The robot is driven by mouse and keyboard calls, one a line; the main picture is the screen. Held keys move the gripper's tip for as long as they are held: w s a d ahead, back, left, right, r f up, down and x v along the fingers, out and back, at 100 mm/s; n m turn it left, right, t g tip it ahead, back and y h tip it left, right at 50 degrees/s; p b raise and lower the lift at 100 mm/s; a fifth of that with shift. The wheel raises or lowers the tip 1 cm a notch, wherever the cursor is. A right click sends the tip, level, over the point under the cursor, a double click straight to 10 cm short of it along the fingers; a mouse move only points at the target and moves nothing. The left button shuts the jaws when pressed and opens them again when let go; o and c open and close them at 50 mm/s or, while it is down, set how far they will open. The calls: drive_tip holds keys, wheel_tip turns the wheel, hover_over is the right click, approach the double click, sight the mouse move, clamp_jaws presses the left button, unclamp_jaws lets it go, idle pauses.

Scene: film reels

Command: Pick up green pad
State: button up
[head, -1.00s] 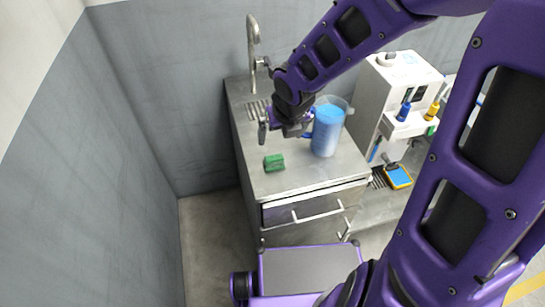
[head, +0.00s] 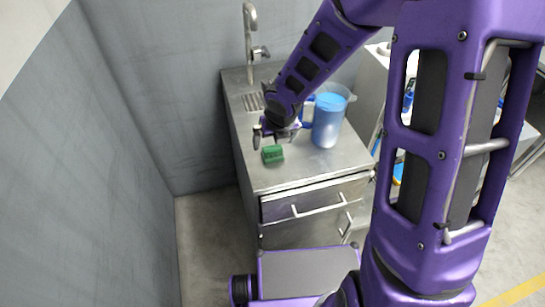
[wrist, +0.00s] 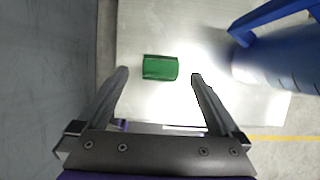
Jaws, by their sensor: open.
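The green pad (head: 272,154) lies on the steel counter near its left edge, in front of the sink drain. In the wrist view the green pad (wrist: 160,68) shows as a small block, between the lines of the two fingers and a little beyond their tips. My gripper (head: 268,136) is above the counter, just behind and over the pad in the head view. In the wrist view my gripper (wrist: 160,76) is open and empty, its fingers spread wider than the pad. I see no contact with the pad.
A clear pitcher of blue liquid (head: 328,118) stands close to the right of my gripper; its blue handle (wrist: 268,18) shows in the wrist view. A faucet (head: 250,35) rises at the back. The steel counter (head: 300,171) is bare in front. A grey wall (head: 150,110) is left.

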sight(272, 148)
drive_tip(key=b+x, duration=0.3)
drive_tip(key=x, duration=0.1)
drive_tip(key=shift+f, duration=0.4)
drive_tip(key=shift+w+f, duration=0.15)
drive_tip(key=shift+f, duration=0.05)
drive_tip(key=c, duration=1.4)
wheel_tip(272, 148, up, 9)
drive_tip(key=p, duration=0.6)
drive_tip(key=shift+d, duration=0.1)
drive_tip(key=shift+c, duration=0.2)
drive_tip(key=shift+r, duration=0.55)
